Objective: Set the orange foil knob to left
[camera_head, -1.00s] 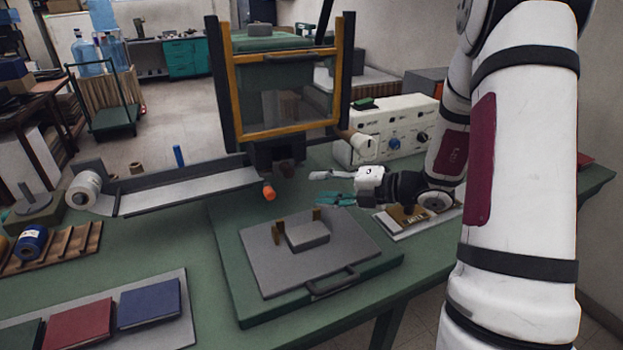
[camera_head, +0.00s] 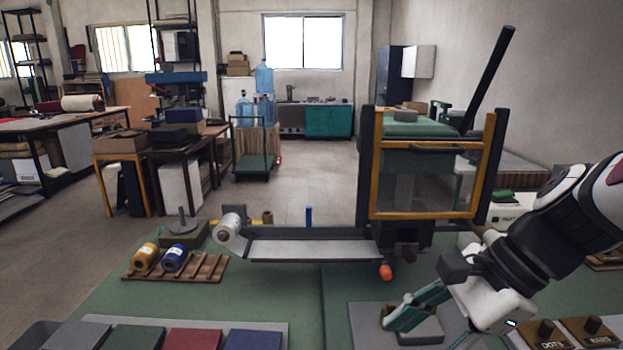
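The orange foil knob (camera_head: 386,271) is a small orange cylinder at the right end of the grey trough, below the framed press. It is unobstructed in the head view. My gripper (camera_head: 418,336) is at the lower right, nearer the camera than the knob and apart from it. Its teal-padded fingers look spread over the grey plate and block, with no object visible between them. One finger is only partly visible near the bottom edge.
The press (camera_head: 436,214) with its yellow frame stands behind the knob. The grey trough (camera_head: 312,250) and white foil roll (camera_head: 229,228) lie left of it. Labelled dark knobs (camera_head: 545,328) are at the lower right. Coloured covers (camera_head: 192,341) line the front left. Green table between is clear.

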